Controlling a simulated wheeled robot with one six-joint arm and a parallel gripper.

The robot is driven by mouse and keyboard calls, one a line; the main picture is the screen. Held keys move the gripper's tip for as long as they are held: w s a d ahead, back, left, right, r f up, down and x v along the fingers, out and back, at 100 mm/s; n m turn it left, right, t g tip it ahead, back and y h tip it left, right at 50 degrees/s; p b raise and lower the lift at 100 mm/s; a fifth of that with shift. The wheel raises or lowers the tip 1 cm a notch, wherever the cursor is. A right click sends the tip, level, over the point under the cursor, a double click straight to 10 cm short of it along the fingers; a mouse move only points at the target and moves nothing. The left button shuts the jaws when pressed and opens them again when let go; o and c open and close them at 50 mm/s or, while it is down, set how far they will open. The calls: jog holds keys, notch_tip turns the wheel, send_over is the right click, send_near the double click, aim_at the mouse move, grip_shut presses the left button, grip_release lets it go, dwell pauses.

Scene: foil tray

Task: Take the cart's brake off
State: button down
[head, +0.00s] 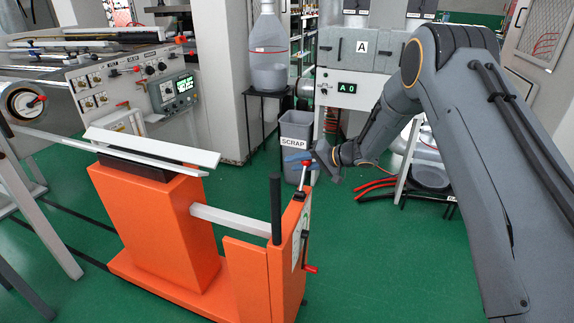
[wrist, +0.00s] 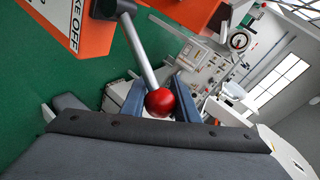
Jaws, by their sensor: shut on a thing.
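The orange cart (head: 150,215) stands on the green floor at the front left of the head view. Its brake lever (head: 302,180) is a grey rod with a red ball knob (wrist: 160,102), rising from the top of the orange end panel. My gripper (head: 308,161) is at the top of this lever. In the wrist view its blue fingers (wrist: 160,98) stand on both sides of the knob, shut on it. The rod (wrist: 138,48) runs up from the knob to a dark pivot (wrist: 112,8). An orange plate beside it reads "KE OFF" (wrist: 72,25); the rest is cut off.
A red-handled crank (head: 309,268) sticks out low on the cart's end panel, and a black post (head: 276,210) stands beside it. A grey SCRAP bin (head: 296,150) is behind my gripper. Green floor (head: 385,260) is clear right of the cart.

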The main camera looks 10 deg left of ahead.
jog(key=shift+d+f, duration=0.1)
jog(key=c, duration=1.4)
grip_release()
jog(key=shift+w, duration=0.1)
jog(key=shift+b+v, duration=0.5)
jog(key=shift+v, duration=3.4)
